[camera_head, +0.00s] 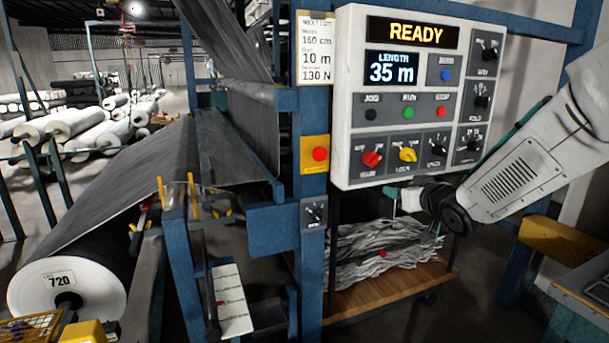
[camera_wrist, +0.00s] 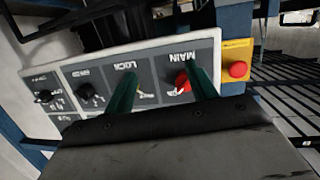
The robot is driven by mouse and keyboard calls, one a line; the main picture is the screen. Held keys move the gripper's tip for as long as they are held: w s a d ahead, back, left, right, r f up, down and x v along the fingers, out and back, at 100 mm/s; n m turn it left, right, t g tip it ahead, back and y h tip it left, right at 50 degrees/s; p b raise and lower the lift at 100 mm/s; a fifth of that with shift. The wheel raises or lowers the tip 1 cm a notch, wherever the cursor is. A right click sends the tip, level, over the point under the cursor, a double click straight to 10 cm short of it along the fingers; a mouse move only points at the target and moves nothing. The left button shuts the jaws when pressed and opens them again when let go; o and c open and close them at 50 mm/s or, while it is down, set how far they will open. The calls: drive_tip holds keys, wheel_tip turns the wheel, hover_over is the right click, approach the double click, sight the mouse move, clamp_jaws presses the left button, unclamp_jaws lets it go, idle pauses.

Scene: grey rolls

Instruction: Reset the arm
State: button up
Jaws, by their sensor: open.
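My gripper (camera_wrist: 164,73) is open in the wrist view, its two green fingers spread apart with nothing held between them. The control panel (camera_head: 342,110) appears behind the fingers, upside down in the wrist view (camera_wrist: 222,48). The red MAIN knob (camera_wrist: 183,81) shows beside the right finger, and the LOCK knob is partly hidden by the left finger. I cannot tell whether either finger touches the panel. In the head view my white arm (camera_head: 515,180) reaches in from the right, with its dark wrist just below the panel's lower right; the fingertips are hard to make out there.
The panel display (camera_head: 408,32) reads READY, and the length display (camera_head: 392,68) reads 35 m. A red button on a yellow box (camera_head: 313,168) is on the blue post left of the panel. A wooden cart (camera_head: 400,286) with grey strips stands below. A large roll (camera_head: 65,280) lies left.

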drive_tip(key=s+d+f+m+g+h, duration=0.1)
drive_tip(key=s+d+f+g+h, duration=0.2)
drive_tip(key=s, duration=0.4)
drive_tip(key=s+d+f+m+g+h, duration=0.2)
drive_tip(key=s+f+g, duration=0.2)
drive_tip(key=s+g, duration=0.15)
drive_tip(key=s+a+r+g, duration=0.1)
drive_tip(key=s+a, duration=0.1)
drive_tip(key=s, duration=0.7)
drive_tip(key=s+a+r+g+y, duration=0.1)
drive_tip(key=s+a+r+g, duration=0.1)
drive_tip(key=s, duration=0.8)
drive_tip(key=s+a+r+g+y, duration=0.1)
drive_tip(key=s+a+g, duration=0.1)
drive_tip(key=s, duration=0.7)
drive_tip(key=shift+s+a+r, duration=0.25)
drive_tip(key=shift+a+r, duration=0.1)
drive_tip(key=shift+a, duration=0.15)
